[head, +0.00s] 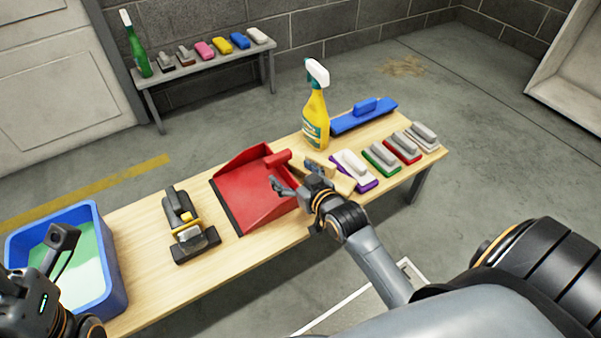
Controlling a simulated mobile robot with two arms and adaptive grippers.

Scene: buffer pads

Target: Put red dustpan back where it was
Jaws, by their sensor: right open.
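The red dustpan (252,190) lies on the wooden table (142,225), with its dark front edge toward the lower left and its short handle toward the right. My right gripper (296,178) is open at the dustpan's right side, close to the handle. Its fingers overlap the dustpan in the picture, and I cannot tell whether they touch it. My left arm shows at the lower left in front of the blue tub. The left gripper's fingers are not clear enough to judge.
A black and yellow tool (186,225) lies left of the dustpan. A yellow spray bottle (315,112), a blue pad (364,116) and several coloured buffer pads (381,158) stand to the right. A blue tub (109,262) holds green-white liquid. A back bench (205,65) holds more pads and a green bottle.

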